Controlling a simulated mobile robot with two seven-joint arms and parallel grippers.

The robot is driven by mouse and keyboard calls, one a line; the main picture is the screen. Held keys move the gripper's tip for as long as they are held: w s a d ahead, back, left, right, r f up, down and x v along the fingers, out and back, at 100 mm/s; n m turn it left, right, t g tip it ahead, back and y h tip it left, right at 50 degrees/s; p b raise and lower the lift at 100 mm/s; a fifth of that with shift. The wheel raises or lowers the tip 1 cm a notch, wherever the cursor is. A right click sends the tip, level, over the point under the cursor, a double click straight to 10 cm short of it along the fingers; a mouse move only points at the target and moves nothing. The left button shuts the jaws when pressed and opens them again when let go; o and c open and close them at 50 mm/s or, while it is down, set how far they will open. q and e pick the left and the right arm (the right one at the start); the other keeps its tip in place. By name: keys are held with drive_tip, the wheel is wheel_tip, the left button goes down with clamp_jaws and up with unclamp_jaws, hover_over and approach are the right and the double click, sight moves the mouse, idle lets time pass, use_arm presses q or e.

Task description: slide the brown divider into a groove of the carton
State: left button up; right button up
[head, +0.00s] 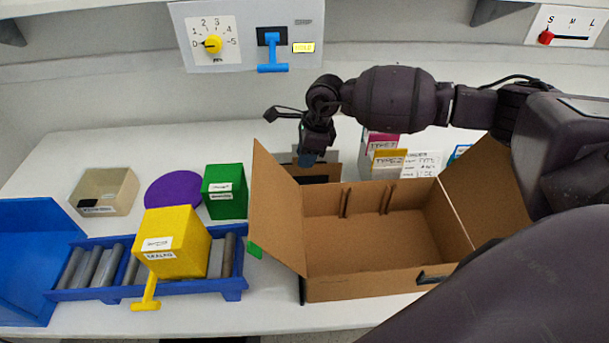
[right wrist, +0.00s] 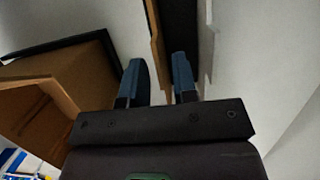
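The open brown carton (head: 375,235) stands on the table, flaps spread, with thin upright ridges on its inner back wall. Behind its left flap are brown board edges around a dark area (head: 318,179), partly hidden by the flap; I cannot tell which part is the divider. In the right wrist view brown boards (right wrist: 155,45) stand either side of a dark strip, just beyond the fingertips. My right gripper (head: 306,158) points down above these boards; its blue fingers (right wrist: 157,80) are apart with nothing clearly between them. The carton also shows in the right wrist view (right wrist: 75,90). My left gripper is not in view.
A yellow box (head: 182,250) sits on a blue roller tray (head: 200,288). A green box (head: 212,205), purple disc (head: 173,190) and beige bin (head: 115,185) stand behind it. Labelled cards (head: 390,160) stand behind the carton. A switch panel (head: 225,55) is on the wall.

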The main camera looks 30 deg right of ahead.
clamp_jaws()
drive_tip(key=shift+r, duration=0.1)
drive_tip(key=shift+r+p, duration=1.75)
drive_tip(key=shift+r, duration=1.95)
drive_tip(key=shift+d, duration=0.1)
